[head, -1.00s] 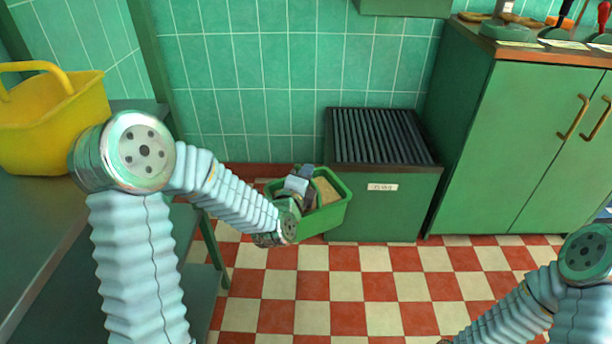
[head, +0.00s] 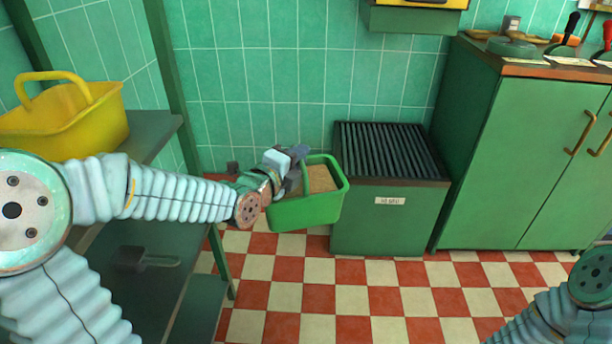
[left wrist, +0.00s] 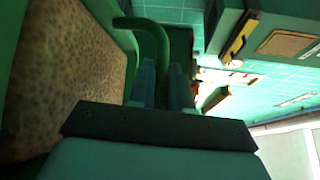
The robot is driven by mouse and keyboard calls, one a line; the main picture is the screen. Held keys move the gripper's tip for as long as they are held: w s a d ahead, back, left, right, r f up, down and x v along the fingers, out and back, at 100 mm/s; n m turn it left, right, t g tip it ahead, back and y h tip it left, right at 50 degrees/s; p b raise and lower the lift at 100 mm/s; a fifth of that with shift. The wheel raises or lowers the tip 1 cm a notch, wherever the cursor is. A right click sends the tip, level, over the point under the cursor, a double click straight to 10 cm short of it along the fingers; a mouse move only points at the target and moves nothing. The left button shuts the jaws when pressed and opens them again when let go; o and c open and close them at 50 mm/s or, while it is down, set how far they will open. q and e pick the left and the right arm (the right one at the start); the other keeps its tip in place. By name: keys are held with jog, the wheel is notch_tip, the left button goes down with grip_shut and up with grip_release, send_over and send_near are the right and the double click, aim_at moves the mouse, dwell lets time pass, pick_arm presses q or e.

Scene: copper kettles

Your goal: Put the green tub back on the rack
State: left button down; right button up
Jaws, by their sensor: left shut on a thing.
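The green tub (head: 305,212) hangs in the air in the head view, left of the slatted cabinet, roughly upright with tan material inside. In the left wrist view its speckled brown contents (left wrist: 75,60) fill the left side. My left gripper (head: 292,165) is shut on the tub's green handle; the handle (left wrist: 155,45) passes by the fingers in the left wrist view. The green-grey rack (head: 155,130) stands at the left, with upper and lower shelves. My right arm shows at the lower right, but its gripper is out of view.
A yellow tub (head: 75,120) with a raised handle stands on the rack's upper shelf. A dark flat tool (head: 140,260) lies lower down. A green slatted cabinet (head: 385,205) and a tall green cupboard (head: 510,150) stand to the right. The checkered floor (head: 340,300) in front is clear.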

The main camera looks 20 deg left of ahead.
pick_arm(q)
jog(key=s+a+r+m+g+h, duration=0.1)
jog(key=s+a+r+m+h, duration=0.1)
jog(key=r, duration=0.8)
jog(key=s+a+r+m+g+h, duration=0.1)
jog(key=s+a+r+m+h, duration=0.1)
jog(key=r, duration=0.8)
jog(key=s+a+r+m+g+h, duration=0.1)
jog(key=s+r+h, duration=0.2)
jog(key=r, duration=0.8)
jog(key=s, duration=0.2)
jog(key=shift+s+a+m, duration=0.3)
jog(key=shift+a+m, duration=0.1)
